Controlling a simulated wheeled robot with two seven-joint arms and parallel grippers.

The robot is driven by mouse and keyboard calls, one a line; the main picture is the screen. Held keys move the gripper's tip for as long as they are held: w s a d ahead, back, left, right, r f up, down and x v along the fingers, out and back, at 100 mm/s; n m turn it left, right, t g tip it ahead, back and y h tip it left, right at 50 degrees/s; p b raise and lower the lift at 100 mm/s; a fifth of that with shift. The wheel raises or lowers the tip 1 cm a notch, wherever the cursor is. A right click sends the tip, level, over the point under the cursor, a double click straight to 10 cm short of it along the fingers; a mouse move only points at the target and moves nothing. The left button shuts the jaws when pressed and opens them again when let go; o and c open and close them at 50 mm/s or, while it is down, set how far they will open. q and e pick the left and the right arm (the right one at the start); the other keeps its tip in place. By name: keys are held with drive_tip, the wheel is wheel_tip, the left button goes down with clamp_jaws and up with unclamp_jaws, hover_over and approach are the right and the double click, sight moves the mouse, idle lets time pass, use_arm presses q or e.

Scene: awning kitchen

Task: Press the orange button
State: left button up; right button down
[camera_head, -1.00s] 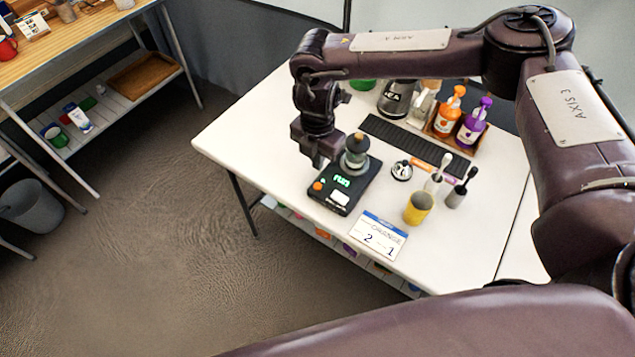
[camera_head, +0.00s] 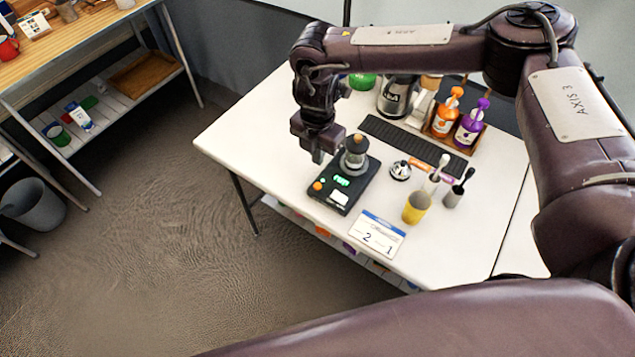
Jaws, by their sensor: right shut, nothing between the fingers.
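The orange button (camera_head: 317,186) is a small round knob on the front left corner of a black device (camera_head: 352,193). The device stands on the white table and has a lit green display (camera_head: 341,181) and a pale key (camera_head: 338,197). My right gripper (camera_head: 318,157) points down, shut and empty, above and just behind the button. A gap shows between the fingertips and the button in the picture. My left gripper is out of view.
Orange (camera_head: 446,115) and purple (camera_head: 471,123) bottles sit in a wooden tray behind. The table's left front edge is close to the device.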

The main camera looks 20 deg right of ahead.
drive_tip(key=shift+r+p, duration=0.65)
drive_tip(key=shift+r, duration=0.25)
idle(0.5)
